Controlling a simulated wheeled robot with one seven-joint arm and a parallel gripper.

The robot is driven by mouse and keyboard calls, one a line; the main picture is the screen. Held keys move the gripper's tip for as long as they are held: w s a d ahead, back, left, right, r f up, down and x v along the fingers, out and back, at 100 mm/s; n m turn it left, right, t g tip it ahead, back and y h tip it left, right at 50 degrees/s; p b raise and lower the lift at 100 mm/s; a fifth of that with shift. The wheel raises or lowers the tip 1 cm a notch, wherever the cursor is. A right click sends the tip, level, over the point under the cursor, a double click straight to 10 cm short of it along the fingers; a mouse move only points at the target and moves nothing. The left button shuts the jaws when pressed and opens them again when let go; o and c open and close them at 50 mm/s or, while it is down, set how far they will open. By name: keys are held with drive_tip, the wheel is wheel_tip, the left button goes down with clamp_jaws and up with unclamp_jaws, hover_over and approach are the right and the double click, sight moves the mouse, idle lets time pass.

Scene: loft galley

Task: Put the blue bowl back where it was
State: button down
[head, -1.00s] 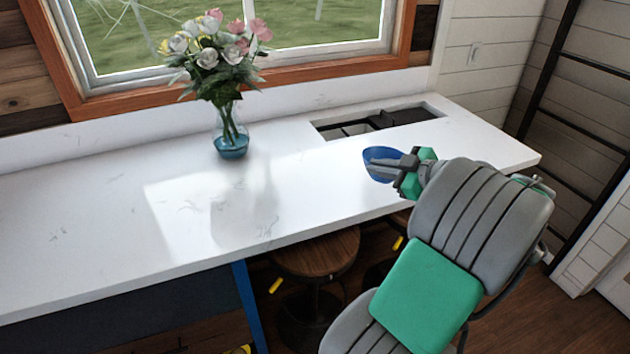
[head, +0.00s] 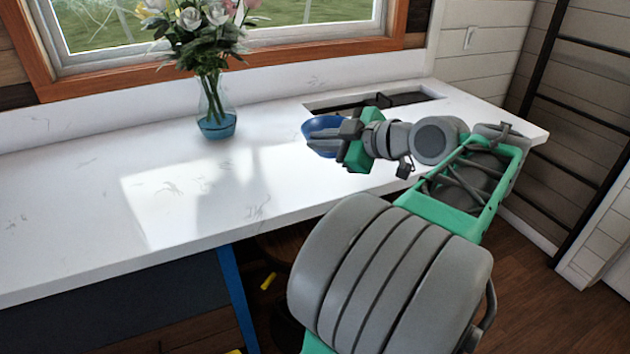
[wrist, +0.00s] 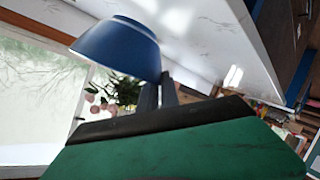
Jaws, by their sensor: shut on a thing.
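The blue bowl (head: 322,126) is held at the tip of my gripper (head: 334,141), near the recessed opening in the white counter. In the wrist view the blue bowl (wrist: 118,50) shows large, with my gripper's fingers (wrist: 158,92) at its rim. My gripper is shut on the bowl. In the head view the bowl appears at or just above the counter; I cannot tell whether it touches the surface. Part of the bowl is hidden behind the gripper.
A glass vase of flowers (head: 212,110) stands on the white counter (head: 80,200) left of the bowl. A recessed dark opening (head: 400,100) lies behind my gripper. A window (head: 300,22) is behind.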

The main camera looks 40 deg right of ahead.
drive_tip(key=w+d+f, duration=0.1)
drive_tip(key=w, duration=0.1)
drive_tip(key=w+d+f+b, duration=0.1)
drive_tip(key=w+d+f, duration=0.1)
drive_tip(key=w, duration=0.1)
drive_tip(key=shift+w+d+f, duration=0.15)
drive_tip(key=shift+w+d, duration=0.1)
drive_tip(key=shift+w, duration=0.1)
drive_tip(key=w+f, duration=0.1)
drive_tip(key=w+d+f, duration=0.1)
drive_tip(key=f, duration=0.1)
drive_tip(key=w+d+f, duration=0.1)
drive_tip(key=shift+w+d+f, duration=0.1)
drive_tip(key=shift+f, duration=0.3)
wheel_tip(320, 180, down, 3)
drive_tip(key=shift+r+p, duration=0.1)
drive_tip(key=shift+p, duration=0.25)
drive_tip(key=shift+f, duration=0.35)
drive_tip(key=c, duration=2)
unclamp_jaws()
drive_tip(key=shift+f+b, duration=0.1)
drive_tip(key=shift+b, duration=0.2)
drive_tip(key=shift+c, duration=0.2)
drive_tip(key=o, duration=0.5)
drive_tip(key=shift+c, duration=0.2)
